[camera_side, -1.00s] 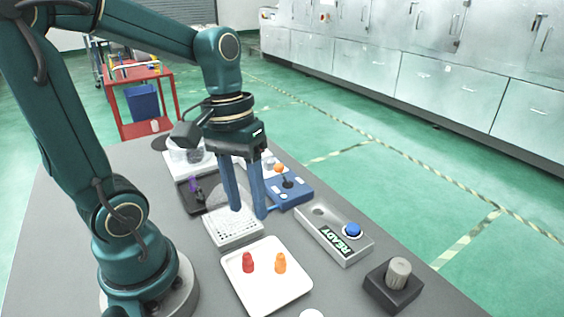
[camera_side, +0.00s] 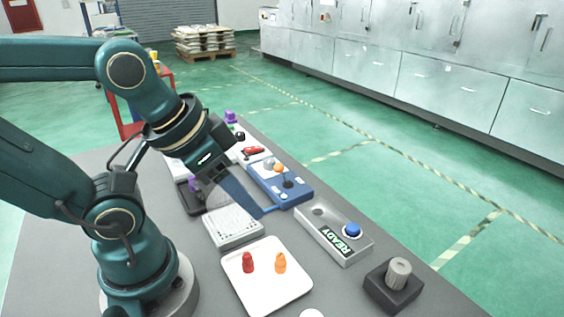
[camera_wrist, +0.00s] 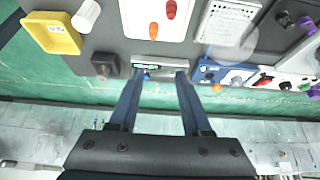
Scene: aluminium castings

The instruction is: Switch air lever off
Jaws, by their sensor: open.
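No lever is labelled as the air lever.
A grey READY box (camera_side: 335,236) with a blue button (camera_side: 353,230) stands front right of the blue box. A white tray (camera_side: 240,290) holds red and orange pieces. A white perforated block (camera_side: 232,226) lies below my fingers. A dark box with a grey knob (camera_side: 398,272) stands front right.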

